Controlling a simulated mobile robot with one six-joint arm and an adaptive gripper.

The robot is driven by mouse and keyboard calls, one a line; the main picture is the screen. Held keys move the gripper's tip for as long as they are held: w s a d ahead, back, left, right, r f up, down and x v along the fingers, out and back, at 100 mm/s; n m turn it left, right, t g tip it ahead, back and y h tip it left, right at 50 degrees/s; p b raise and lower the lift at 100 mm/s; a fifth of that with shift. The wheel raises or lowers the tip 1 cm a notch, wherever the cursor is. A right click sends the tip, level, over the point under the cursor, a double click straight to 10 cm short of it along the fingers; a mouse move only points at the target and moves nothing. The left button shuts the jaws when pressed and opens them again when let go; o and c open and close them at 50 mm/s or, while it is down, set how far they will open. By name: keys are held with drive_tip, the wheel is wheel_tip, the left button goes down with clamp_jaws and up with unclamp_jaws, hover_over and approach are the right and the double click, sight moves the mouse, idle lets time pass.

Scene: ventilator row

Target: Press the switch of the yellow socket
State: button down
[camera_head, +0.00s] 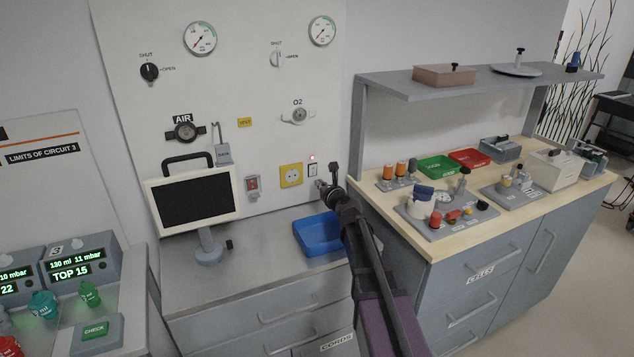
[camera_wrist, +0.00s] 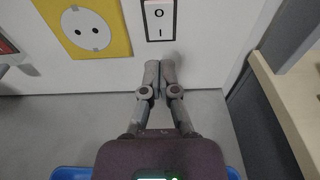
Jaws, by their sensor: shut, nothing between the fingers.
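The yellow socket (camera_head: 291,175) is on the white wall panel above the grey counter, and it fills the upper left of the wrist view (camera_wrist: 88,28). A white rocker switch (camera_head: 313,170) marked O and I is mounted just right of it, also at the top of the wrist view (camera_wrist: 160,18).
A blue tray (camera_head: 318,236) lies on the counter below my gripper. A red switch (camera_head: 252,187) and a monitor (camera_head: 194,200) are to the left. The wooden worktop (camera_head: 400,232) with its shelf post stands close on the right.

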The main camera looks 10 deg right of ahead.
drive_tip(key=v, duration=0.3)
drive_tip(key=f+v, duration=0.1)
drive_tip(key=v, duration=0.2)
drive_tip(key=f+b+v, duration=0.1)
drive_tip(key=v, duration=0.3)
drive_tip(key=shift+s+f, duration=0.1)
drive_tip(key=shift+f, duration=0.05)
